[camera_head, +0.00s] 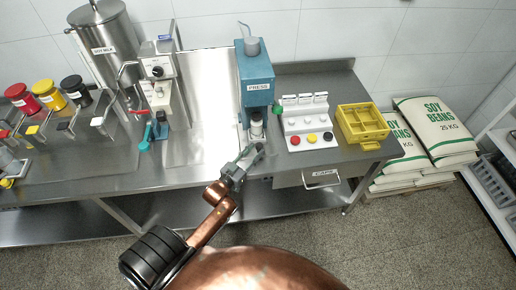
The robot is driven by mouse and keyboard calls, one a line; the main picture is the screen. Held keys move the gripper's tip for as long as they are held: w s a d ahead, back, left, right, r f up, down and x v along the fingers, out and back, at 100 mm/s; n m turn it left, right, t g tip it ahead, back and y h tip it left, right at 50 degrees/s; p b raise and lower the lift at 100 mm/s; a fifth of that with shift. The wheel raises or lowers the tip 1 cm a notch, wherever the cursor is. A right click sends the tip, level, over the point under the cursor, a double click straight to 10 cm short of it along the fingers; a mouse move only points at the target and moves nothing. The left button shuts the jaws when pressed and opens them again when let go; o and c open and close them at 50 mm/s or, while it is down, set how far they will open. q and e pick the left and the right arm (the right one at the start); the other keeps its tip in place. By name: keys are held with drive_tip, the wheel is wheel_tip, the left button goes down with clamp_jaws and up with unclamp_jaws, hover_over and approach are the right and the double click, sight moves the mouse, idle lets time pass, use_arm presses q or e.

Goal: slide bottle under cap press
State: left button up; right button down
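The blue press (256,85), labelled PRESS, stands at the back middle of the steel counter. A small pale bottle (256,130) stands upright at the foot of the press, below its head. Whether it is fully centred there I cannot tell. My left gripper (254,150) reaches up from the front, with its grey fingertips just in front of the bottle's base. The fingers are small in view, so whether they are open or shut, or touch the bottle, is unclear. My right gripper is out of view.
Right of the press stands a white panel (307,122) with red, yellow and black caps. A yellow divided crate (362,124) sits further right. A dispenser with a teal handle (147,135) stands left. The counter between dispenser and press is clear (205,150).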

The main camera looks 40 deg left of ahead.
use_arm(q)
drive_tip(key=s, duration=0.9)
drive_tip(key=shift+d, duration=0.15)
